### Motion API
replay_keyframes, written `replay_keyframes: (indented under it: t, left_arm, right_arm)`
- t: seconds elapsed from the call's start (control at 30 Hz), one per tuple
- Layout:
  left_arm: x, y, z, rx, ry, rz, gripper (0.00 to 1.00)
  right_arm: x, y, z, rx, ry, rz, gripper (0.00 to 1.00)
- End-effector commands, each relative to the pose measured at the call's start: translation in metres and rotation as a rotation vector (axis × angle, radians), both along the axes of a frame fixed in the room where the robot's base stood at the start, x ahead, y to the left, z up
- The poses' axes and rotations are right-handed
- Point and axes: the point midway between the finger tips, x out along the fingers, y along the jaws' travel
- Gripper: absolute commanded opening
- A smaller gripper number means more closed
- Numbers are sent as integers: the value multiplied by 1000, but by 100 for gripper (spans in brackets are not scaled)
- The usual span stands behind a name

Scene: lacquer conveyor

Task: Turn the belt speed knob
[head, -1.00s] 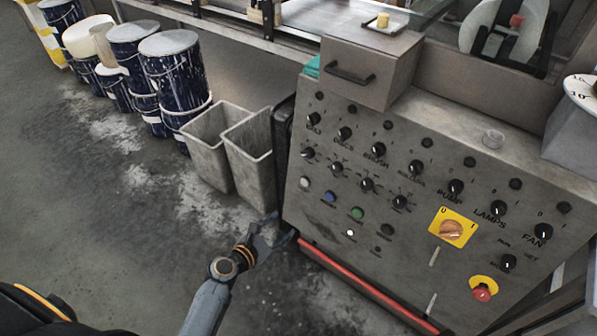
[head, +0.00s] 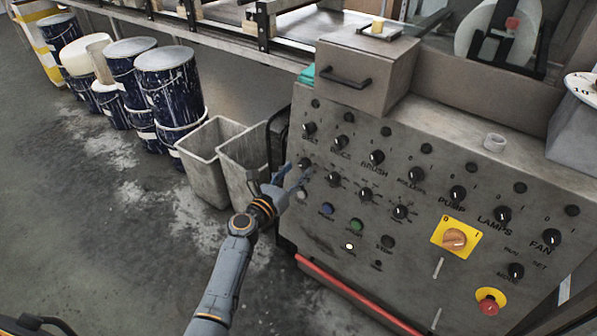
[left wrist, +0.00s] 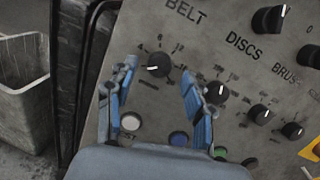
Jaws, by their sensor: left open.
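The control panel (head: 330,222) has a top row of black knobs and a second row of dial knobs below it. The belt speed knob (head: 304,164) is the leftmost dial, under the BELT label; it also shows in the left wrist view (left wrist: 158,64), black with a white pointer line and scale marks around it. My left gripper (head: 293,177) is open in front of the panel's left edge. In the left wrist view its blue fingertips (left wrist: 160,72) stand on either side of the knob, with a gap on both sides. My right gripper is not in view.
Below the dials are a white button (left wrist: 131,121), a blue button (head: 326,209) and a green button (head: 356,225). Another dial (head: 334,180) is close on the right. Grey bins (head: 208,160) stand left of the panel. A red emergency stop (head: 489,305) is lower right.

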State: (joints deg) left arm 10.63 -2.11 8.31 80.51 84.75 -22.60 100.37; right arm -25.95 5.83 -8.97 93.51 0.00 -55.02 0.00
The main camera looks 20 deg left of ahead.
Motion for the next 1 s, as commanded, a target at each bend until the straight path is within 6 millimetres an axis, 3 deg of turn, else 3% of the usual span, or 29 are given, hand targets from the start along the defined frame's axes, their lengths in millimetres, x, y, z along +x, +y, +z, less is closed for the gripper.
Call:
replay_keyframes:
  t: [0.2,0.47,0.73,1.0]
  left_arm:
    - [16,-5,-1,0,1,-1,52]
    - [17,-5,0,0,1,-1,52]
    - [16,-5,0,1,1,0,2]
    - [16,-4,-1,16,-5,-4,0]
  right_arm:
    - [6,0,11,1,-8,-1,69]
    - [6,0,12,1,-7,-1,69]
    - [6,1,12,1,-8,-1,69]
    - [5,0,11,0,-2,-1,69]
